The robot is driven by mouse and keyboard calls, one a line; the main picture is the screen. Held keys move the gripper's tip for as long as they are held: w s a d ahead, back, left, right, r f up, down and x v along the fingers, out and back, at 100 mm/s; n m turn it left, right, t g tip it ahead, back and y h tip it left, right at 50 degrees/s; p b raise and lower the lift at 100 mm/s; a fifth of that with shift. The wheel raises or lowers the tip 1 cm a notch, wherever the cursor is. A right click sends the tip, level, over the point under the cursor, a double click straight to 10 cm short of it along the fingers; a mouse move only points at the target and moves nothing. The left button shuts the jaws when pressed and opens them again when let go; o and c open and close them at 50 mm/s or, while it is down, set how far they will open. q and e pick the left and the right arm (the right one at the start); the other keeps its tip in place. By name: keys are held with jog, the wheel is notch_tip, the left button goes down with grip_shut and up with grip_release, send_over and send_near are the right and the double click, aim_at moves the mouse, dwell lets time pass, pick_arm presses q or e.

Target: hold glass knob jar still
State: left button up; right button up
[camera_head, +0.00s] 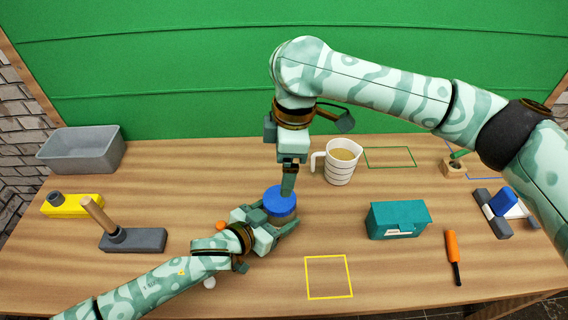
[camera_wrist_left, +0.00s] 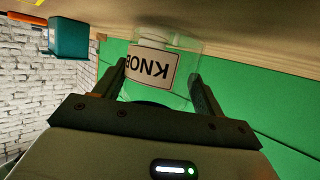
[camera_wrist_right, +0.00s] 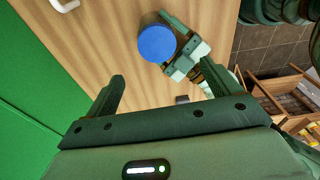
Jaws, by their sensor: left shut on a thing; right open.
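The glass knob jar (camera_head: 281,213) with a round blue lid (camera_head: 279,197) stands on the wooden table near its middle. My left gripper (camera_head: 282,224) is shut on the jar from the front. In the left wrist view the jar's KNOB label (camera_wrist_left: 152,66) shows upside down between the two fingers (camera_wrist_left: 155,85). My right gripper (camera_head: 289,183) points down above the lid, open. In the right wrist view the lid (camera_wrist_right: 157,43) is beyond the open fingers (camera_wrist_right: 165,85) with nothing between them, and my left gripper (camera_wrist_right: 186,60) is beside the jar.
A measuring cup (camera_head: 341,165) stands behind and right of the jar. A teal box (camera_head: 398,220) and an orange screwdriver (camera_head: 453,256) are to the right. A mallet (camera_head: 130,238), a yellow block (camera_head: 72,206) and a grey bin (camera_head: 82,152) are left. A yellow square outline (camera_head: 329,297) lies empty in front.

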aim_at(277, 199)
jog(key=shift+o, duration=0.2)
jog(key=f+n, duration=0.2)
jog(key=f, duration=0.1)
jog(key=a+f+n, duration=0.1)
jog(key=f+n, duration=0.1)
jog(key=f, duration=0.2)
jog(key=f+n+h, duration=0.1)
jog(key=f+n, duration=0.1)
jog(key=f, duration=0.2)
jog(key=shift+a+n, duration=0.4)
jog(key=shift+c, duration=0.2)
